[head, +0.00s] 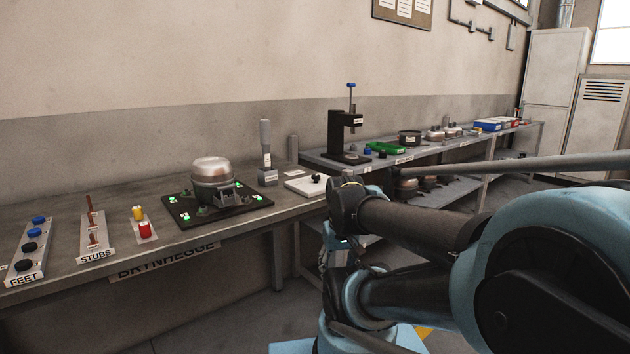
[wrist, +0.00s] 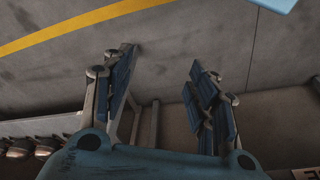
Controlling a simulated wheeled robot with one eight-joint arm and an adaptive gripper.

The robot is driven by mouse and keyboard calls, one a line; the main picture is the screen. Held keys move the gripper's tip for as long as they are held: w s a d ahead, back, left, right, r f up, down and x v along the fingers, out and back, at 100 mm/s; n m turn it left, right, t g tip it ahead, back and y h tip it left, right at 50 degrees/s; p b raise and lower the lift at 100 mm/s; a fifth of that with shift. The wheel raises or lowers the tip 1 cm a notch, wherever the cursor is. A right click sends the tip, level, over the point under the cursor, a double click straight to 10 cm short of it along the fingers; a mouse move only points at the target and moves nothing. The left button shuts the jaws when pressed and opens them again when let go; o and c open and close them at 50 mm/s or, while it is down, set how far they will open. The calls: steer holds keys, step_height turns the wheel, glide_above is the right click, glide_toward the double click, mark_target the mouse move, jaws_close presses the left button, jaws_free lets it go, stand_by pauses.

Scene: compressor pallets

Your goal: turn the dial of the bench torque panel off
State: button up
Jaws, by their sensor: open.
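A white panel (head: 302,186) with a small black knob (head: 316,178) on it lies on the bench, right of the compressor. It looks like the bench torque panel. My arm partly covers its right end, and I cannot read the knob's setting. My gripper (wrist: 162,82) shows in the wrist view with its two blue-padded fingers wide apart and nothing between them. It points at the grey floor, away from the panel. The panel does not show in the wrist view.
A compressor (head: 212,172) sits on a black plate with green lights. A grey upright tool (head: 265,150) stands just left of the panel, and a black press (head: 342,138) behind it. Left are trays of stubs (head: 95,235) and feet (head: 27,255). Floor marked by a yellow line (wrist: 80,25) is clear.

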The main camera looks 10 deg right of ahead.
steer(key=shift+c, duration=0.6)
step_height(320, 180, up, 32)
steer(key=m+g, duration=0.2)
steer(key=m, duration=0.7)
glide_above(316, 179)
steer(key=w, duration=0.2)
step_height(316, 179, down, 16)
steer(key=shift+s+d+f, duration=0.1)
steer(key=shift+f, duration=0.15)
steer(key=shift+c, duration=0.5)
steer(key=c, duration=1)
